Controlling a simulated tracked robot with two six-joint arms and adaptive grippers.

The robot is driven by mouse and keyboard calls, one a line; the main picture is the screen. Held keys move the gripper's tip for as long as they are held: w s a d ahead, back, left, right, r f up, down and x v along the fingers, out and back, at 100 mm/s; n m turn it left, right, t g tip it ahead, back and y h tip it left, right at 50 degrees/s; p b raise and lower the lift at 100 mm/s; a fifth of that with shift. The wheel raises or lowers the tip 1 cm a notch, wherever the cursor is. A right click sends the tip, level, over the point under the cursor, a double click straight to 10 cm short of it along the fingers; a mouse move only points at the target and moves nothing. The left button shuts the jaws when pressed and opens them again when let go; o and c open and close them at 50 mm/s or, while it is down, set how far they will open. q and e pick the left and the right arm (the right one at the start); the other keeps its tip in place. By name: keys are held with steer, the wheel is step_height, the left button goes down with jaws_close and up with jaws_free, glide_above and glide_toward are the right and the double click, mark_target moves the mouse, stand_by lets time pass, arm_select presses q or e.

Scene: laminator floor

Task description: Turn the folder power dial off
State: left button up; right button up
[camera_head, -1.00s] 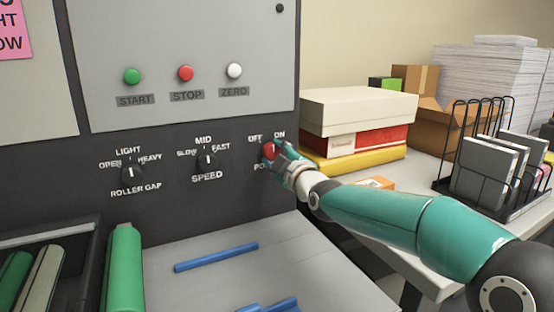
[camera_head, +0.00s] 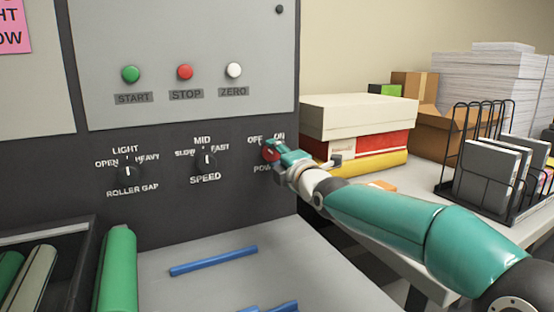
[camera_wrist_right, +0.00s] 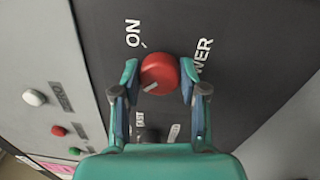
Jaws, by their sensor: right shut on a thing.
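The red power dial (camera_head: 268,154) sits on the machine's dark panel (camera_head: 230,195), below the OFF and ON labels. My right gripper (camera_head: 273,152) reaches it from the right and is shut on it. In the right wrist view the dial (camera_wrist_right: 160,72) lies between the two fingertips of the gripper (camera_wrist_right: 160,82), one on each side. The dial's white mark points to the lower left there, away from the ON label (camera_wrist_right: 133,33). The fingers cover part of the dial and lettering. My left gripper is not in view.
Left of the dial are the speed knob (camera_head: 206,160) and roller gap knob (camera_head: 128,174). Green, red and white buttons sit above. A side table holds boxes (camera_head: 358,120) and a wire rack (camera_head: 490,165). Blue bars lie on the grey tray (camera_head: 200,290) below.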

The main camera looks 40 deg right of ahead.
steer(key=shift+w+a+f, duration=0.1)
steer(key=shift+a+f, duration=0.05)
steer(key=shift+f, duration=0.25)
steer(key=o, duration=1.1)
steer(key=shift+r, duration=0.1)
steer(key=shift+o, duration=0.2)
steer(key=shift+r, duration=0.1)
steer(key=shift+s, duration=0.35)
steer(key=v, duration=1.1)
steer(key=shift+s, duration=0.2)
steer(key=shift+s, duration=0.1)
